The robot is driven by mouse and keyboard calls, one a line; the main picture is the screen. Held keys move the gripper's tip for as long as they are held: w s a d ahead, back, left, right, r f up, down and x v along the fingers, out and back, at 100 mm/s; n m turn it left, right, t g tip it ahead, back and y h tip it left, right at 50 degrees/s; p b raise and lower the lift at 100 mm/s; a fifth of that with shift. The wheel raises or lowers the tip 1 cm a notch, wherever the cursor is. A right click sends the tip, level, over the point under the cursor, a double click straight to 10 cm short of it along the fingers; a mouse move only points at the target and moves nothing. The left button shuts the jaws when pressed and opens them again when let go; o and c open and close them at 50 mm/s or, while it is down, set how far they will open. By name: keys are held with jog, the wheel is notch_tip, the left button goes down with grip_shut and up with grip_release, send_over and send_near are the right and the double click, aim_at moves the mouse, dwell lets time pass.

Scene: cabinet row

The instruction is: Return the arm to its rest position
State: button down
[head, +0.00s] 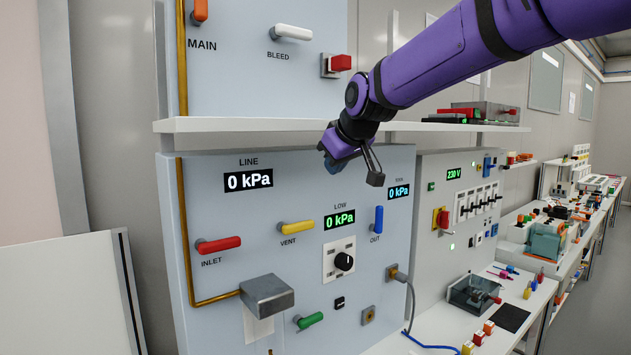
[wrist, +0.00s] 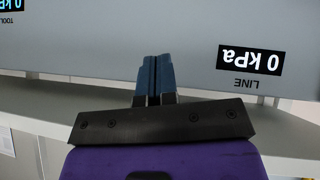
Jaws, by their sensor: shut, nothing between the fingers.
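My purple arm (head: 450,55) reaches in from the top right of the head view. My gripper (head: 333,165) hangs in front of the lower grey panel (head: 215,185), just below the shelf edge and above the LOW display. In the wrist view my gripper (wrist: 153,62) shows its two blue fingers together, with nothing between them. The LINE display (head: 248,180) reads 0 kPa and also shows upside down in the wrist view (wrist: 250,60). Whether the fingers touch the panel is not clear.
A white shelf (head: 250,125) juts out above the lower panel, close to my gripper. The red inlet lever (head: 218,245), yellow vent lever (head: 297,227), blue out lever (head: 378,219) and a metal box (head: 267,296) stick out from the panel. A cluttered bench (head: 545,290) runs along the right.

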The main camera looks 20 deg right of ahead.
jog(key=s+d+f+m+g, duration=0.1)
jog(key=s+f, duration=0.3)
jog(key=s, duration=0.6)
jog(key=s+d+f+m+g, duration=0.1)
jog(key=s+f, duration=0.3)
jog(key=s, duration=0.7)
jog(key=s+d+f+m+g+h, duration=0.1)
jog(key=s+f, duration=0.3)
jog(key=s, duration=0.6)
jog(key=shift+s+d+f+m+g, duration=0.2)
jog(key=shift+d+m+g, duration=0.35)
jog(key=shift+m, duration=0.25)
